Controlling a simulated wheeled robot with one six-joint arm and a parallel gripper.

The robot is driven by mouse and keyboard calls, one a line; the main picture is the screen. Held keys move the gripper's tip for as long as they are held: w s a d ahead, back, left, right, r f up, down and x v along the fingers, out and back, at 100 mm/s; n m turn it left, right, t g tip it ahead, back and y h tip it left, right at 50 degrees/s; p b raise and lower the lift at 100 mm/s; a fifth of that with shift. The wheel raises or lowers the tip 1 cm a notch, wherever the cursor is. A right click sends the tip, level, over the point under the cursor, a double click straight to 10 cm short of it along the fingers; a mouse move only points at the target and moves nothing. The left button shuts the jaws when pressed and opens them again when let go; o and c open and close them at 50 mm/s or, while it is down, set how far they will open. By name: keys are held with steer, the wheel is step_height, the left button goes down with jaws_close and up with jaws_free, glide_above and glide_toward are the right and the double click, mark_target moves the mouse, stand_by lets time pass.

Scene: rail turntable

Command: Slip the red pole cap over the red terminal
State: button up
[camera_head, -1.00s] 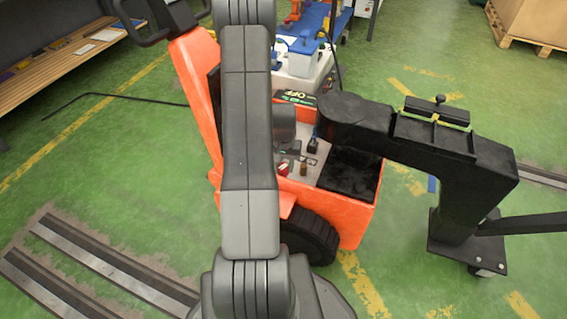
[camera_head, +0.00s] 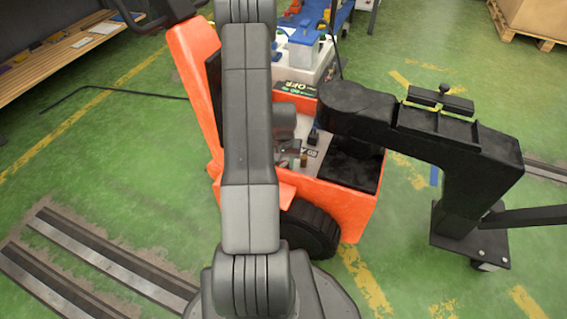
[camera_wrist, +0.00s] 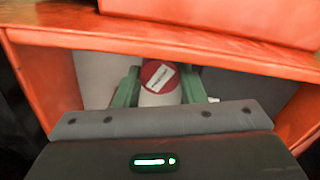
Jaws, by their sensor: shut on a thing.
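A round red top with a white mark, which looks like the red pole cap (camera_wrist: 157,72), sits between the green fingers of my gripper (camera_wrist: 159,85) in the wrist view. The gripper is shut on it, with a pale body showing below the red. In the head view my gripper is mostly hidden behind my arm, low over the orange machine's open compartment. A small brass-coloured post (camera_head: 304,160) stands there, just right of my gripper. I cannot tell whether it is the terminal. The red terminal is not clearly seen, and contact below the cap is hidden.
The orange machine (camera_head: 350,205) has walls close around the compartment; its rim (camera_wrist: 190,47) crosses the wrist view. A black stand (camera_head: 465,150) reaches over from the right. A small dark block (camera_head: 313,138) stands behind the post.

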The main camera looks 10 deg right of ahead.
steer(key=shift+f, duration=0.15)
steer(key=o, duration=1)
steer(key=shift+c, duration=0.2)
step_height(320, 180, up, 14)
steer(key=p, duration=0.4)
steer(key=shift+f, duration=0.15)
step_height(320, 180, down, 14)
steer(key=b, duration=0.4)
steer(key=shift+s, duration=0.1)
steer(key=shift+r, duration=0.25)
